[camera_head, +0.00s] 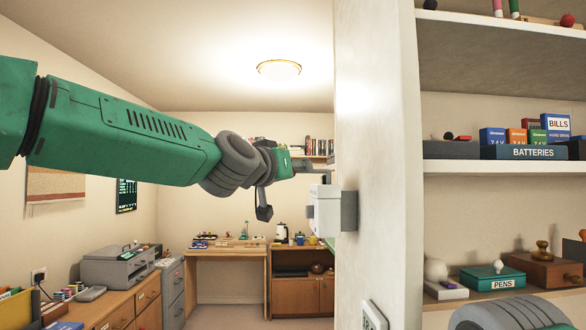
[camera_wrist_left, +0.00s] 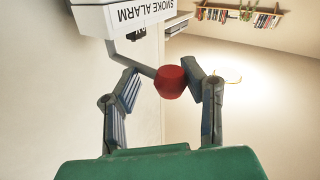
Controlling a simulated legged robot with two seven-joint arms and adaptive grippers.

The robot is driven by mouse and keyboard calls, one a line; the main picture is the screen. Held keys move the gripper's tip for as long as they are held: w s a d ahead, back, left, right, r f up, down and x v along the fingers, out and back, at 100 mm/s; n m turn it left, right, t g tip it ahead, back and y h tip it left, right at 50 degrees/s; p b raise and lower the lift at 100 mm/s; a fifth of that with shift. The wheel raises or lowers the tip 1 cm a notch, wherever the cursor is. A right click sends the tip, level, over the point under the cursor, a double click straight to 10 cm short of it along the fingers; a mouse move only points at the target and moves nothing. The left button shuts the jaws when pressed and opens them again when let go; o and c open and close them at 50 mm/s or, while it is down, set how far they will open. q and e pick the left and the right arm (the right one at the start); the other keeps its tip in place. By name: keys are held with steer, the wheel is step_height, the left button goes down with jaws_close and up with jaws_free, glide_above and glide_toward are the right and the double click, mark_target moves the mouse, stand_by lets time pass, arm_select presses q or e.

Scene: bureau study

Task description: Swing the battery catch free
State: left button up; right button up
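The smoke alarm (camera_head: 325,210), a white box on a grey mount (camera_head: 349,211), sits on the near wall's edge. In the left wrist view it shows at the top with upside-down lettering (camera_wrist_left: 145,12). A thin grey lever (camera_wrist_left: 132,60) runs from it to a red knob (camera_wrist_left: 170,82). My left gripper (camera_wrist_left: 164,78) is open, with one finger on each side of the knob. The right-hand fingertip is close to the knob; contact is unclear. A gap shows on the other side. In the head view the left gripper (camera_head: 302,166) is above the alarm, and the knob is hidden. My right gripper is not in view.
Shelves at right hold a box labelled BATTERIES (camera_head: 530,152) and a green PENS box (camera_head: 492,278). The wall (camera_head: 376,130) stands between them and my left arm. A desk with a printer (camera_head: 117,266) is at lower left. Open floor (camera_head: 230,318) lies beyond.

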arm_select(q)
steer(key=o, duration=0.5)
steer(key=shift+w+a+r, duration=0.2)
steer(key=shift+w+a, duration=0.05)
steer(key=shift+w, duration=0.15)
steer(key=shift+o, duration=0.2)
steer(key=shift+w+d+f, duration=0.15)
steer(key=shift+d+f, duration=0.05)
steer(key=shift+d, duration=0.15)
steer(key=v, duration=1.1)
steer(key=shift+a+f, duration=0.25)
steer(key=shift+f, duration=0.05)
